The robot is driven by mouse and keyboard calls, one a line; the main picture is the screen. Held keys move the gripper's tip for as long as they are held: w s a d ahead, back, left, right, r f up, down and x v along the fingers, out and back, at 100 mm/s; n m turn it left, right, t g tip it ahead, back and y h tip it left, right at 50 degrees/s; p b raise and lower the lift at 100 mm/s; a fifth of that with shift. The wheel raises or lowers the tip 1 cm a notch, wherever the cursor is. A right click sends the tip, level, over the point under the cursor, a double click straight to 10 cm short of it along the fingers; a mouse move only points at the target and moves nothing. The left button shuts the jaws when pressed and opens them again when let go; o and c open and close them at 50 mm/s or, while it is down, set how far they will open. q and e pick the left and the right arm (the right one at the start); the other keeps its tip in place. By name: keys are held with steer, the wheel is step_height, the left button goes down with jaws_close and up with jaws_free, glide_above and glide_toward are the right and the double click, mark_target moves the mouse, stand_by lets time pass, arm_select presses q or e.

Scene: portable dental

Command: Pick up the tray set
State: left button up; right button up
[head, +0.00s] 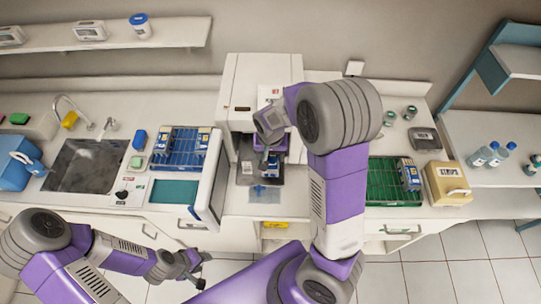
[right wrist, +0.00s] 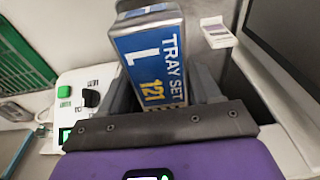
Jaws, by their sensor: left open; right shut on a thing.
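My right gripper (head: 270,158) is shut on a blue tray set (right wrist: 150,55). In the right wrist view, the tray set's label reads "TRAY SET L 121", and it sits between the two grey fingers. In the head view this gripper is in front of the opening of a white cabinet-like machine (head: 243,75), and my arm partly hides that spot. I cannot tell whether the tray set touches the surface below. My left gripper (head: 193,268) is open and empty, low in front of the counter.
A blue rack (head: 175,158) with another blue package stands left of the machine. A green rack (head: 385,190) holds a similar blue package (head: 408,175) on the right. A sink (head: 85,167) is further left, and a beige box (head: 447,183) is beside the green rack.

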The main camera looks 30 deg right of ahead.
steer(key=s+a+b, duration=0.4)
steer(key=s, duration=0.3)
steer(key=s+a+b, duration=0.4)
steer(key=s, duration=0.3)
steer(key=shift+s, duration=0.15)
step_height(320, 180, up, 13)
steer(key=p, duration=1.2)
